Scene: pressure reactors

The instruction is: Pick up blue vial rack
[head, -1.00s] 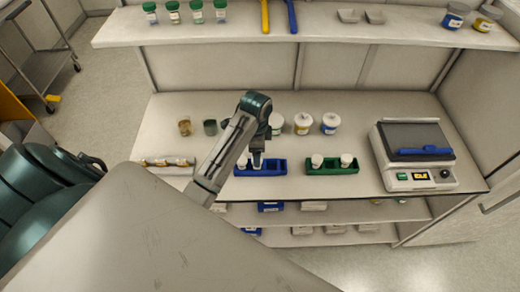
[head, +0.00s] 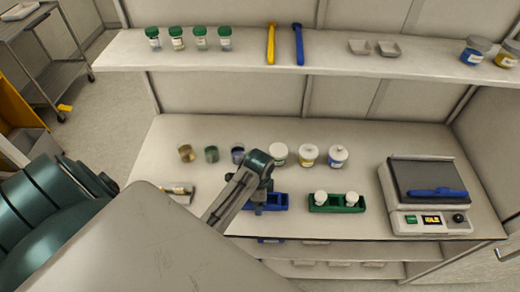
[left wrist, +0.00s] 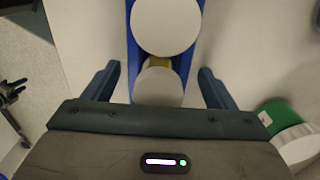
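The blue vial rack (head: 280,201) stands on the bench, partly hidden behind my left arm in the head view. My left gripper (head: 259,206) is over it, pointing down. In the left wrist view the blue rack (left wrist: 190,62) lies between the two fingers of the open gripper (left wrist: 160,80), with a gap on each side. Two round white vial caps (left wrist: 165,22) show in it, one nearer the palm. Whether the fingertips reach down beside the rack's walls is hard to tell. My right gripper is in neither view.
A green rack (head: 337,209) with two white-capped vials stands right of the blue rack. White-lidded jars (head: 308,154) and small open cups (head: 211,154) stand behind. A hotplate device (head: 427,195) is at the right. A shelf (head: 330,75) runs above the bench.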

